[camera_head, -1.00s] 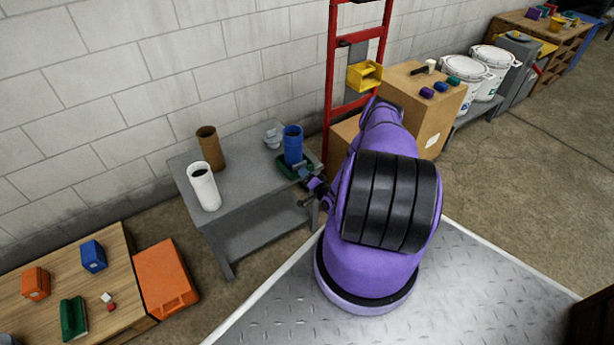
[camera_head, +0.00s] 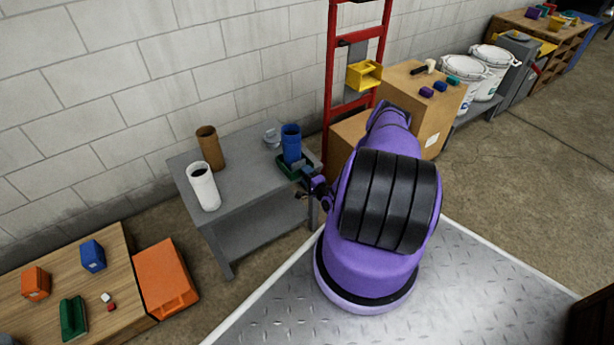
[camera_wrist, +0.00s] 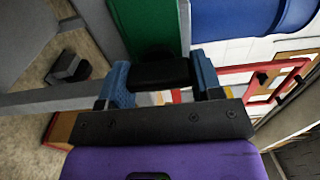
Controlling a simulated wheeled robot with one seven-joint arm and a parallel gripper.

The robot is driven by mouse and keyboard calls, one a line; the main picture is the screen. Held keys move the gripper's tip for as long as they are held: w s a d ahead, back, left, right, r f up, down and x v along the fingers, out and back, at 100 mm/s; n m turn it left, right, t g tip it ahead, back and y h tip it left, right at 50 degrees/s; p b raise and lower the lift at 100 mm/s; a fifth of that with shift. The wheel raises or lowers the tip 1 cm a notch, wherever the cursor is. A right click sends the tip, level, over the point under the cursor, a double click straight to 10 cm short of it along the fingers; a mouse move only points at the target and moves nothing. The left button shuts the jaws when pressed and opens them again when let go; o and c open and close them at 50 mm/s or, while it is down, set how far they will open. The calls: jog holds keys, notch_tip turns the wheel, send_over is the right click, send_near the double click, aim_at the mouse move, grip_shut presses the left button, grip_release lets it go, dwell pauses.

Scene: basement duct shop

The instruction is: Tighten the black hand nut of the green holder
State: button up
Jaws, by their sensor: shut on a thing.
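The green holder (camera_head: 291,168) sits on the grey table near its right end, with a blue cylinder (camera_head: 291,144) standing in it. In the wrist view the holder (camera_wrist: 148,25) shows as a green block at the top, beside the blue cylinder (camera_wrist: 245,20). The black hand nut (camera_wrist: 160,74) projects from the holder's face. My gripper (camera_wrist: 162,80) is shut on the nut, with one blue finger on each side. In the head view my gripper (camera_head: 308,180) is small and partly hides the holder's near side.
On the grey table (camera_head: 240,180) stand a brown tube (camera_head: 210,148), a white tube (camera_head: 203,187) and a small grey item (camera_head: 272,138). A red rack (camera_head: 330,90) with a yellow bin (camera_head: 364,75) and cardboard boxes (camera_head: 420,100) stand close on the right. An orange crate (camera_head: 160,272) is at lower left.

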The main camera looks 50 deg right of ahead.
jog(key=shift+s+f, duration=0.1)
dwell(0.3)
jog(key=o, duration=0.9)
jog(key=v, duration=1)
jog(key=shift+s, duration=0.4)
